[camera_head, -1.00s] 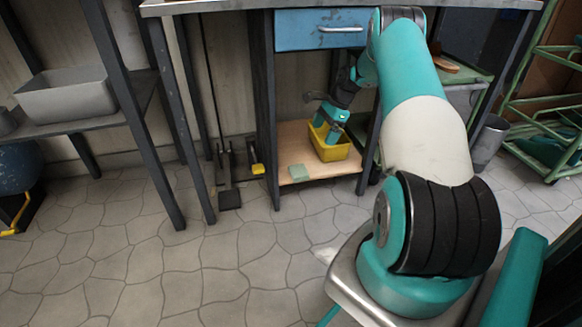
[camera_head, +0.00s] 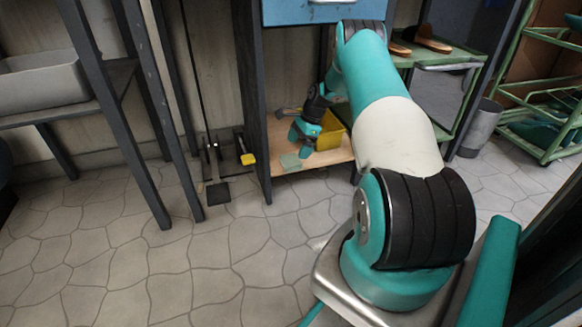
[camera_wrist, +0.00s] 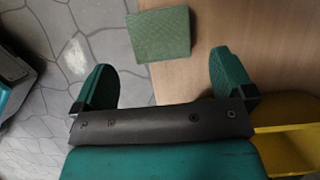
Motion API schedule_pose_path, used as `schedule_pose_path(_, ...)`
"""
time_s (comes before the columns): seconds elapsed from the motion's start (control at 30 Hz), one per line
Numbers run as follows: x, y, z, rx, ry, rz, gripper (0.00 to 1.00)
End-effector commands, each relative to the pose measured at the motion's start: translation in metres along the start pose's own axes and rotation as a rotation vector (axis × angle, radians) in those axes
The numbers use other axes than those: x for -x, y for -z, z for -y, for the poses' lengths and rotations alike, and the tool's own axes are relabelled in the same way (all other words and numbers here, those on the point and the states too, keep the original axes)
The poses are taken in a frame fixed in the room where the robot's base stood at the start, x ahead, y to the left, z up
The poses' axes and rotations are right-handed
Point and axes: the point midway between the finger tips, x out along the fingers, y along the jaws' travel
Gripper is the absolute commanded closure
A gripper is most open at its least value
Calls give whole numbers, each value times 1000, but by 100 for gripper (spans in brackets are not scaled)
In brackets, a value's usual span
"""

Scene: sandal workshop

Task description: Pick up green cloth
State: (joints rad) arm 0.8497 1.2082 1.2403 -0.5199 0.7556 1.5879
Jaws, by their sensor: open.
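The green cloth (camera_head: 290,162) is a small flat square on the wooden shelf board (camera_head: 310,170) under the workbench. In the wrist view the cloth (camera_wrist: 159,34) lies at the front edge of the board, ahead of my gripper and roughly between the lines of its two fingers. My gripper (camera_wrist: 166,82) is open, with nothing between the fingers. In the head view my gripper (camera_head: 297,142) is just above and beside the cloth and partly hides the yellow bin behind it.
The yellow bin (camera_head: 332,132) stands on the board beside my gripper, and its corner shows in the wrist view (camera_wrist: 285,150). A blue drawer (camera_head: 325,10) is above the shelf. A dark bench leg (camera_head: 252,110) stands left of the opening. Tiled floor in front is clear.

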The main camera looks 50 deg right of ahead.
Motion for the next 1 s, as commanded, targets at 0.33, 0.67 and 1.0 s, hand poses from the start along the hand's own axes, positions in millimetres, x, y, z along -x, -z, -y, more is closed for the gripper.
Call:
schedule_pose_path(0.33, -53, 0, 0, 3, -3, 1, 0)
schedule_pose_path(0.67, -57, -2, 0, 2, -2, 1, 9)
schedule_pose_path(1.0, -57, -2, 0, 3, -2, 1, 44)
